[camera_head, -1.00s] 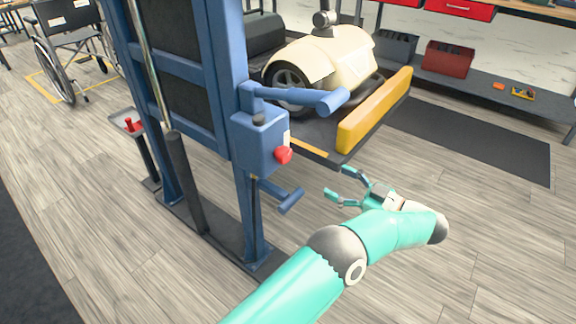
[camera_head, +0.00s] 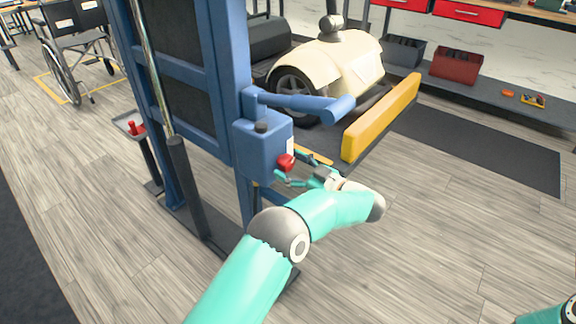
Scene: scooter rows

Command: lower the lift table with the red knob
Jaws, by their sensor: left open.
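The red knob (camera_head: 286,162) sticks out from the front of a blue control box (camera_head: 262,148) on the blue lift frame (camera_head: 232,75). My left gripper (camera_head: 283,177) is open, with its fingers right beside and just below the knob; I cannot tell whether they touch it. The lift table (camera_head: 345,165) is a dark platform with a yellow end flap (camera_head: 380,118), raised above the floor. A cream scooter (camera_head: 335,62) stands on it. My right gripper is out of view; only a piece of teal arm shows at the bottom right corner.
A blue handle (camera_head: 305,103) juts out above the control box. A small stand with a red piece (camera_head: 137,127) is left of the frame. A wheelchair (camera_head: 75,45) is at the upper left. A shelf with bins (camera_head: 456,66) runs along the back right. The floor at right is clear.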

